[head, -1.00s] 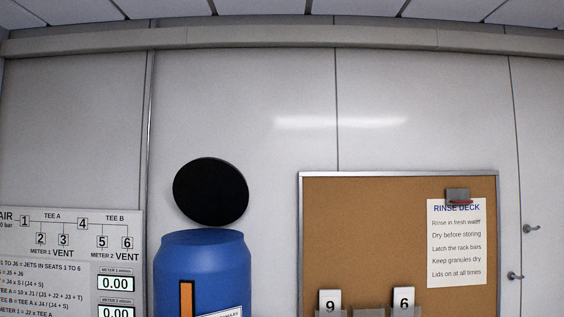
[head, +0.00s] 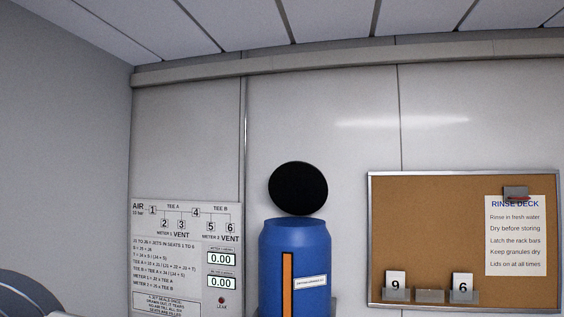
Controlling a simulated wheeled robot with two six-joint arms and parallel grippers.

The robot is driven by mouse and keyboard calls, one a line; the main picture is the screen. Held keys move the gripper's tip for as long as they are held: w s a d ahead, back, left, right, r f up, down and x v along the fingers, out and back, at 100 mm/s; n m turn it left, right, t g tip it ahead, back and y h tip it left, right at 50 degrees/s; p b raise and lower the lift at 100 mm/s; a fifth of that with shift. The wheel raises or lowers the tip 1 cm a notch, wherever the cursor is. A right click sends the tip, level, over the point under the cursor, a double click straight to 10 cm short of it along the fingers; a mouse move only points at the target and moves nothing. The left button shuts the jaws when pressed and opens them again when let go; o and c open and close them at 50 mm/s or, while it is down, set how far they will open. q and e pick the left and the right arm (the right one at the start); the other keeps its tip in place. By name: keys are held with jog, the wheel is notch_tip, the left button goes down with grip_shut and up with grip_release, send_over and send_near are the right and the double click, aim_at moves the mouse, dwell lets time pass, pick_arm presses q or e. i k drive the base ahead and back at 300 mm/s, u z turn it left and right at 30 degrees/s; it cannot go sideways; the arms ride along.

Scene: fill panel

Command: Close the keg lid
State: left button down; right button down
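A blue keg (head: 307,243) stands upright at the lower middle of the head view, with an orange vertical strip and a white label on its front. Its round black lid (head: 298,188) stands raised and tilted above the keg's top, open. The keg's lower part is cut off by the bottom of the picture. Neither of my grippers is in view.
A white panel (head: 187,250) with numbered seats and two meters reading 0.00 is on the wall left of the keg. A cork board (head: 440,220) with a notice (head: 516,236) and number cards 9 (head: 395,283) and 6 (head: 462,286) hangs to the right.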

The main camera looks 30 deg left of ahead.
aim_at(297, 188)
jog(key=k, duration=0.25)
jog(key=u, duration=0.85)
